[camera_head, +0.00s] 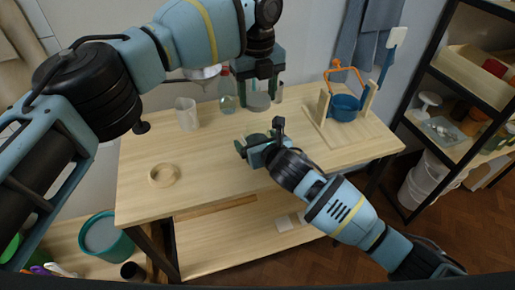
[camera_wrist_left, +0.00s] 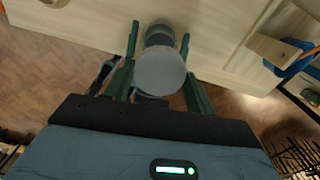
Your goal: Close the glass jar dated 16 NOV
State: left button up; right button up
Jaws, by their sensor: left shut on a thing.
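My left gripper (camera_head: 258,84) points down over the back of the table, its green fingers on either side of a grey round lid (camera_wrist_left: 160,72), which shows face-on in the left wrist view. A greyish glass jar (camera_wrist_left: 158,36) shows just beyond the lid there; it also shows below the fingers in the head view (camera_head: 258,102). I cannot tell whether the lid is seated on the jar. No date label is readable. My right gripper (camera_head: 260,139) is open and empty above the table's front middle, apart from the jar.
A clear red-capped bottle (camera_head: 228,98) and a whitish cup (camera_head: 187,114) stand left of the jar. A small glass container (camera_head: 279,92) is close on its right. A wooden stand with a blue pot (camera_head: 344,107) is further right. A tan ring (camera_head: 163,175) lies front left. The front middle is clear.

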jog(key=c, duration=1.5)
pick_arm(q)
jog(key=shift+f, duration=2.5)
pick_arm(e)
jog(key=shift+o, duration=0.2)
pick_arm(q)
jog(key=shift+f, duration=0.1)
jog(key=shift+f, duration=0.8)
jog(key=shift+f, duration=0.6)
pick_arm(e)
grip_shut()
pick_arm(q)
jog(key=m, duration=0.9)
jog(key=shift+m, duration=0.4)
pick_arm(e)
jog(key=shift+f, duration=0.1)
